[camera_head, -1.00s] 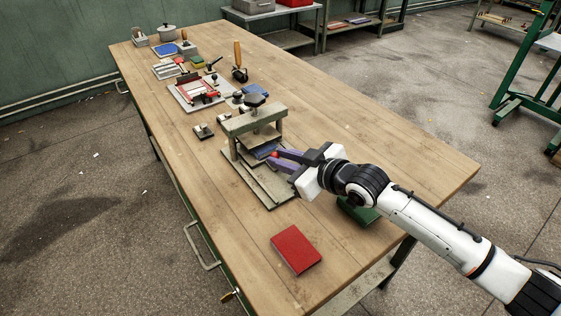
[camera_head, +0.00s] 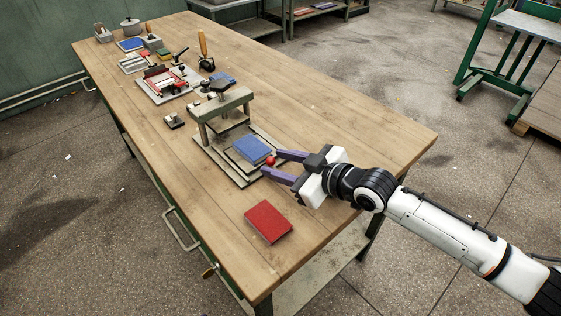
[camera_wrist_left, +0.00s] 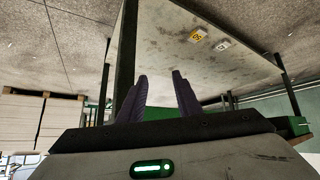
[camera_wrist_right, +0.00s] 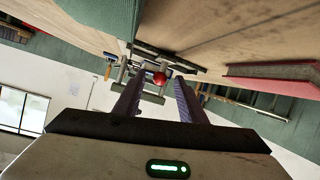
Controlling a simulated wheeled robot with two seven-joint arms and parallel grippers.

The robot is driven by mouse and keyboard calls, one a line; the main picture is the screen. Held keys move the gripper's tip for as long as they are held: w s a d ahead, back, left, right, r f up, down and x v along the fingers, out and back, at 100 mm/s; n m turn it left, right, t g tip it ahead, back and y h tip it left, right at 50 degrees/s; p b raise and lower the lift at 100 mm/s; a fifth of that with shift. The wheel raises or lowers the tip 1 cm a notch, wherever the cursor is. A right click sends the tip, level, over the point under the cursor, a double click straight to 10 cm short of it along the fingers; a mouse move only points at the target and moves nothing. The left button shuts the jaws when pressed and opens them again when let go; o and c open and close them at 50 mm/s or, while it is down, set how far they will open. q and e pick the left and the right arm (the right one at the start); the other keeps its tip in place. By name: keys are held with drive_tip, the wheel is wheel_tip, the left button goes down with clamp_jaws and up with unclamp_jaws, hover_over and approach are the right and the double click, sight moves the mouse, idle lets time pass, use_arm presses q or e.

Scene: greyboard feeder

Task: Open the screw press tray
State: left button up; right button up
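The screw press (camera_head: 222,112) stands on the wooden table. Its tray (camera_head: 238,163) is drawn out toward the front right, and a blue book (camera_head: 252,150) lies on it, clear of the press plate. A red knob (camera_head: 270,161) is on the tray's front; it also shows in the right wrist view (camera_wrist_right: 160,78). My right gripper (camera_head: 271,161) is open, its purple fingers apart with the knob at or just beyond the tips. My left gripper (camera_wrist_left: 160,85) is outside the head view; the left wrist view shows its fingers apart and empty.
A red book (camera_head: 268,222) lies near the table's front edge. A green block (camera_wrist_right: 105,14) shows at the top of the right wrist view. A small stamp-like piece (camera_head: 174,121) and a red-barred jig (camera_head: 167,84) sit farther back. The table's right side is mostly clear.

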drive_tip(key=v, duration=1)
drive_tip(key=shift+s+d+r, duration=0.1)
idle(0.3)
